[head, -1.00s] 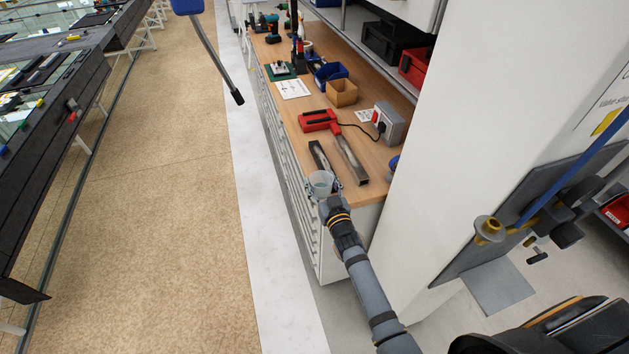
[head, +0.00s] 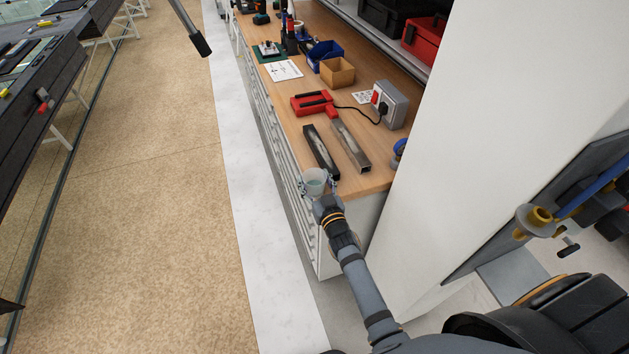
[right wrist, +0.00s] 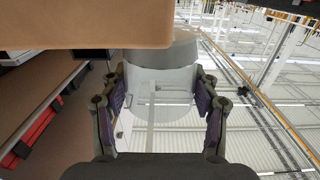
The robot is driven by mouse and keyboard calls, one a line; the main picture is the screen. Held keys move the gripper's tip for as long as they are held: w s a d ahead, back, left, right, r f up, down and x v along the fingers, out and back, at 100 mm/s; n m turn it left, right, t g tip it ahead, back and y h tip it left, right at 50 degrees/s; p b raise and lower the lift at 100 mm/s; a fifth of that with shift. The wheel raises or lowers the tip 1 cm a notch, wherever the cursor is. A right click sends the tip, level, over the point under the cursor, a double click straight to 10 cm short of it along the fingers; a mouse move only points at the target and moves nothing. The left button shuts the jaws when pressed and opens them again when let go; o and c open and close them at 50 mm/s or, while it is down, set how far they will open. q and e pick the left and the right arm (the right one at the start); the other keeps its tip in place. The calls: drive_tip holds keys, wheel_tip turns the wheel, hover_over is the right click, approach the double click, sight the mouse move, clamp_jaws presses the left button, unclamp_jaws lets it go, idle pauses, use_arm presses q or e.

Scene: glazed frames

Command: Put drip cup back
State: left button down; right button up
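The drip cup (head: 314,178) is a small translucent cup at the near end of the workbench, beside its front edge. My right gripper (head: 319,190) has it between its fingers. In the right wrist view the pale, see-through cup (right wrist: 160,100) fills the space between the two fingers (right wrist: 160,108), whose pads lie against its sides. My left gripper is in neither view.
The wooden workbench (head: 371,183) carries dark metal bars (head: 321,152), a red tool (head: 313,103), a cardboard bin (head: 337,72) and a grey socket box (head: 390,104). A white pillar (head: 480,130) stands right, near a brass fitting (head: 541,215). Open floor lies left.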

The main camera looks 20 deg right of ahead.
drive_tip(key=shift+o, duration=1.2)
drive_tip(key=shift+s+r, duration=0.15)
drive_tip(key=shift+o, duration=0.5)
drive_tip(key=shift+s, duration=0.15)
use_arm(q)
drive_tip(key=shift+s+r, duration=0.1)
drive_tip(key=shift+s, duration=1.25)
use_arm(e)
drive_tip(key=s, duration=1.1)
drive_tip(key=shift+s+d, duration=0.2)
drive_tip(key=shift+s, duration=0.1)
